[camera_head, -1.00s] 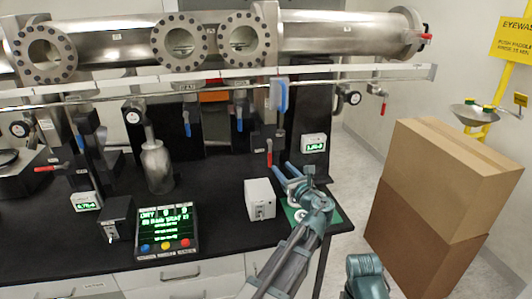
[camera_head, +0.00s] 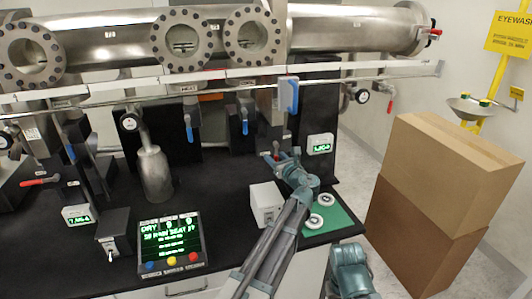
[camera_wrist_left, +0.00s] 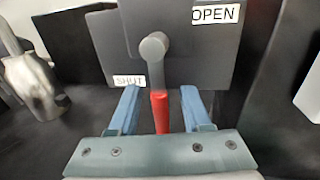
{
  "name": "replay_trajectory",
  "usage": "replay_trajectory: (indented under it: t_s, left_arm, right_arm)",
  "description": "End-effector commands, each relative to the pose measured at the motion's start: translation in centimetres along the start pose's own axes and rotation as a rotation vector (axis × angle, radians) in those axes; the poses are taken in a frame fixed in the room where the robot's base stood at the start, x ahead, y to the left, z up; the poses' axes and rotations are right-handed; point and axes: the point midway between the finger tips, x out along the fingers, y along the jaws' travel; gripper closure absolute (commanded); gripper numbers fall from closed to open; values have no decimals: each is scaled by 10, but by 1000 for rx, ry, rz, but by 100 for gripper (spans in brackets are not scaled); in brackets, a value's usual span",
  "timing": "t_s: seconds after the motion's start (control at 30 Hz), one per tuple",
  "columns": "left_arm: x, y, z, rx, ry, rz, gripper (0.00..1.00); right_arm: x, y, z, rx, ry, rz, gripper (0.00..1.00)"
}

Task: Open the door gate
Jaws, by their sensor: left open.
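The gate's lever, a grey pivot with a red handle (camera_wrist_left: 160,112), hangs nearly straight down in the left wrist view. A "SHUT" label (camera_wrist_left: 130,80) is at its lower left and an "OPEN" label (camera_wrist_left: 215,14) at its upper right, on a dark plate (camera_wrist_left: 190,55). My left gripper (camera_wrist_left: 160,92) is open, with one blue finger on each side of the handle. Gaps show on both sides. In the head view my left gripper (camera_head: 282,157) is at the lever below the pipe, where the handle is mostly hidden. My right gripper is not in view.
A white box (camera_head: 266,203) stands beside my left arm. A green mat (camera_head: 340,217) with white rings lies to the right. A lit control panel (camera_head: 170,243) is at the front. A large steel pipe (camera_head: 345,30) runs above. Cardboard boxes (camera_head: 450,165) stand at the right.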

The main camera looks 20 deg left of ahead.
Motion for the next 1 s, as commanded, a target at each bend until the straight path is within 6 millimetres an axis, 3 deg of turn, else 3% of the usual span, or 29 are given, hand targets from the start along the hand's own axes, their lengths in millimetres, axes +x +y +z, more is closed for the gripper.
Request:
replay_trajectory:
  t_s: [0.17, 0.47, 1.0]
  left_arm:
    - [0, 0, 0, 0, 0, 0, 52]
    - [0, 0, 0, 0, 0, 0, 100]
    - [0, 0, 0, 0, 0, 1, 100]
  right_arm:
    - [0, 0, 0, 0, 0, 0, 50]
    - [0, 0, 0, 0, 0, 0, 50]
    - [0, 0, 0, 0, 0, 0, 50]
